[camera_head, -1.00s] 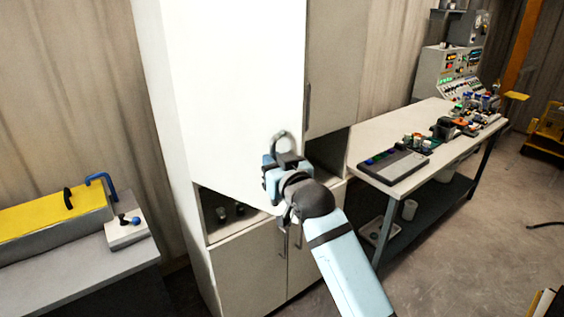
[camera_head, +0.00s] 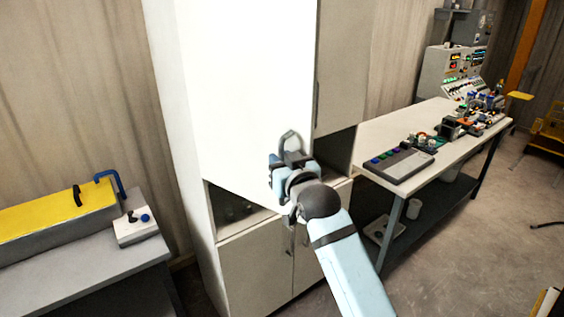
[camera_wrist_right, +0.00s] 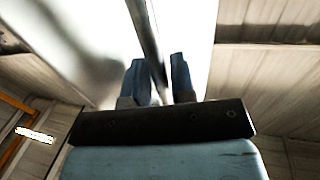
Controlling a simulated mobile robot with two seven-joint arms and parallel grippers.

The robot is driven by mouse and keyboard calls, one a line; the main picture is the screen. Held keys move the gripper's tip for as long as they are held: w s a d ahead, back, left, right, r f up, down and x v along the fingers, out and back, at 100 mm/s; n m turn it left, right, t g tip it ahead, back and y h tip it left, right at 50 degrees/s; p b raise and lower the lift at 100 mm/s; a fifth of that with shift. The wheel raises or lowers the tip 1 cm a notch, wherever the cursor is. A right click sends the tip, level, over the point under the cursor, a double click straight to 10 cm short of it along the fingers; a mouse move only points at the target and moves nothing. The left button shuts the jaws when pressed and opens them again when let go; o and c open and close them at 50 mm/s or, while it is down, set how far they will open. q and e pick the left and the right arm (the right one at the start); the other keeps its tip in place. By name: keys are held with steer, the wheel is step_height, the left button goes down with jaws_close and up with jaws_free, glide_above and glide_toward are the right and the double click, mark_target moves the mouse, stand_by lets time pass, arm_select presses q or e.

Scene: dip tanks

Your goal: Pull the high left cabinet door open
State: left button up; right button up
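The high left cabinet door (camera_head: 245,90) is a tall white panel in the head view. It stands ajar, its lower free corner swung out toward me, with a dark gap under its bottom edge. Its looped grey handle (camera_head: 290,137) is near the lower right of the panel. My right gripper (camera_head: 288,158) is at this handle and hides its lower part. In the right wrist view the handle bar (camera_wrist_right: 149,45) runs between the two blue fingers of my right gripper (camera_wrist_right: 160,82), which are close around it. My left gripper is not in view.
The high right door (camera_head: 342,70) looks closed. A bench with a yellow-topped box (camera_head: 55,215) stands left. A workbench (camera_head: 400,125) with devices stands right.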

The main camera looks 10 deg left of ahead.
steer(key=shift+o, duration=1.1)
steer(key=shift+f, duration=0.1)
steer(key=b+v, duration=0.3)
steer(key=v, duration=1)
steer(key=shift+s+b, duration=0.3)
steer(key=shift+s, duration=0.1)
steer(key=shift+d, duration=0.1)
steer(key=shift+c, duration=0.3)
